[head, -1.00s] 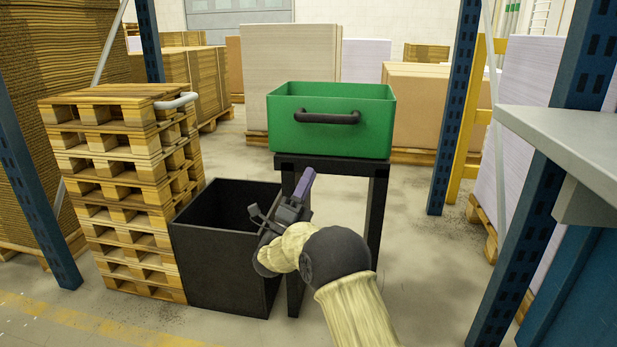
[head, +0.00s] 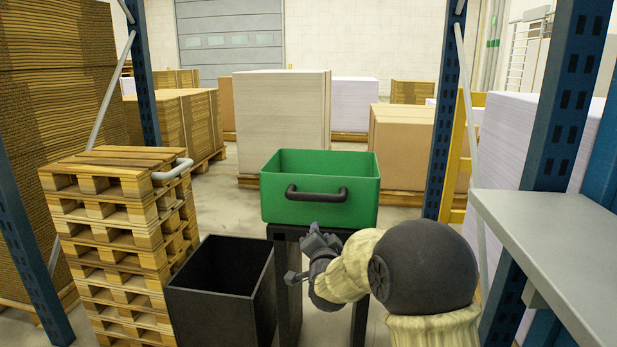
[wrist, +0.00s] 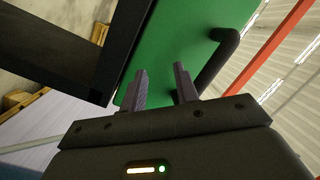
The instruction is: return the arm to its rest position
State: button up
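My gripper (wrist: 160,84) shows in the wrist view with its two fingers apart and nothing between them. In the head view, my gripper (head: 312,240) is in front of the black stand, just below the green bin (head: 340,210), and its fingertips are hard to make out. The green bin also fills the upper middle of the wrist view (wrist: 185,40), behind the fingers. My arm comes in from the lower right, bent at the large dark joint. The arm hides part of the stand.
The green bin, with a dark handle (head: 316,194), rests on the black stand (head: 290,312). An open black box (head: 220,305) stands left of it, beside stacked pallets (head: 110,225). A grey shelf (head: 550,230) juts in at right. Blue posts (head: 445,120) frame the space.

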jog(key=s+d+n+g+p, duration=0.3)
jog(key=s+d+g+p, duration=0.1)
jog(key=s, duration=0.7)
jog(key=s+d+f+n+g+p, duration=0.1)
jog(key=s+d+n+g+p, duration=0.2)
jog(key=s+g, duration=0.3)
jog(key=s+d+f+n+g+h+p, duration=0.1)
jog(key=s+d+n+g+p, duration=0.2)
jog(key=s, duration=1.4)
jog(key=d+g+p, duration=0.2)
jog(key=shift+f+p, duration=0.15)
jog(key=shift+p, duration=0.15)
jog(key=shift+d, duration=0.1)
